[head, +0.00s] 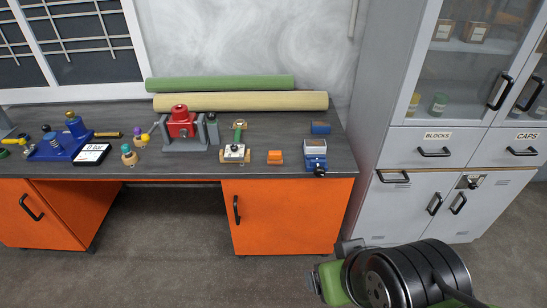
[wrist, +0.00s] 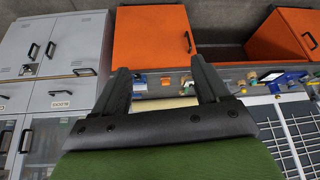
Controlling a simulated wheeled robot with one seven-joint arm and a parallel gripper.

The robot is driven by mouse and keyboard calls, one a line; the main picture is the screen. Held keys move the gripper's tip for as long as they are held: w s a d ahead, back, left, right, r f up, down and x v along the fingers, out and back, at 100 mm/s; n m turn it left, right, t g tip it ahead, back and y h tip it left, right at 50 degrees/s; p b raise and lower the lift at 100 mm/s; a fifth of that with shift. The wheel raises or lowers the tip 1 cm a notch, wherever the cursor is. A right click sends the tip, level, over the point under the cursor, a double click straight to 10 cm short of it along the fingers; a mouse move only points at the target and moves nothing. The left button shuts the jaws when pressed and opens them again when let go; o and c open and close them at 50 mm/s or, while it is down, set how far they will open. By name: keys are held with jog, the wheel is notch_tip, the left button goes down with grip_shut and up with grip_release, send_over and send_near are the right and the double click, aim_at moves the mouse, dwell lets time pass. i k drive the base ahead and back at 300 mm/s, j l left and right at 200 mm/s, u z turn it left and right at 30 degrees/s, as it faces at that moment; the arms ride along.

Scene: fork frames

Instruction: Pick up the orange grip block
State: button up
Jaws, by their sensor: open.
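In the wrist view, a small orange patch between the fingers (wrist: 166,81) looks like the same block, far off and tiny. My gripper (wrist: 160,67) is open with nothing between its fingers, well away from the bench. In the head view the fingers are not visible; only part of my arm shows at the lower right.
A blue block (head: 320,128) lies behind the blue device. A red device in a grey stand (head: 181,124) stands to the left. Green (head: 220,83) and cream (head: 240,101) rolls lie at the back. A grey cabinet (head: 420,190) stands right of the bench. The floor in front is clear.

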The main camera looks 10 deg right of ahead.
aim_at(275, 157)
jog(key=i+j+u, duration=0.2)
jog(key=i+u, duration=0.15)
jog(key=i, duration=0.5)
jog(key=i+u, duration=0.3)
jog(key=i, duration=0.5)
